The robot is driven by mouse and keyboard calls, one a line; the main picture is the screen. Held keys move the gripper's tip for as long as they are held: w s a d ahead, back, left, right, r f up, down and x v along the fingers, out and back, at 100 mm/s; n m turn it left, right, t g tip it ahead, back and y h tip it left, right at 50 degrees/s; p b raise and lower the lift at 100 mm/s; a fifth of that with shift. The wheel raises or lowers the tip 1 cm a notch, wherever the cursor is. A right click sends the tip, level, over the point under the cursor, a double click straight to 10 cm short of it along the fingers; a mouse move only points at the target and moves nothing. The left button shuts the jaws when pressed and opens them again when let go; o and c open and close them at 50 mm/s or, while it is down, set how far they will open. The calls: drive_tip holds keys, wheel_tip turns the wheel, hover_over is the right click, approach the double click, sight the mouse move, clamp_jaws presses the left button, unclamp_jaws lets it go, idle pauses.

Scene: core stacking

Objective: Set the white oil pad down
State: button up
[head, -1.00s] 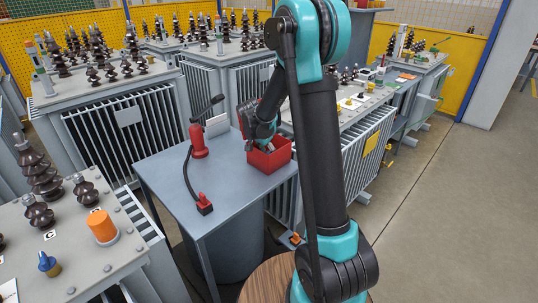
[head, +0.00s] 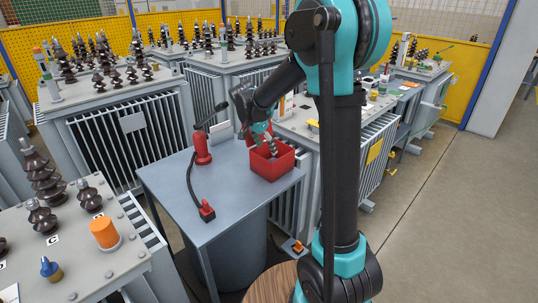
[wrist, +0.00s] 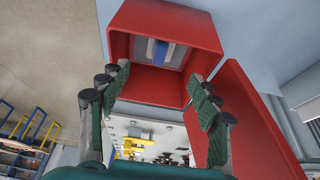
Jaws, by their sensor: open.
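My gripper (head: 269,143) is open over the red box (head: 287,166) on the grey table. In the wrist view its two green-padded fingers (wrist: 158,84) stand apart at the mouth of the box (wrist: 122,45), with nothing between them. Inside the box, a pale piece with a blue block across it (wrist: 160,52) lies against the inner surface; it may be the white oil pad, but I cannot tell for sure. The head view does not show the box's contents clearly.
On the grey table (head: 232,188), a red hand pump (head: 202,150) with a black hose stands left of the box. The hose ends in a red block (head: 207,211). Finned transformers (head: 130,122) surround the table closely.

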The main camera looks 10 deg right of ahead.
drive_tip(key=shift+v, duration=1.05)
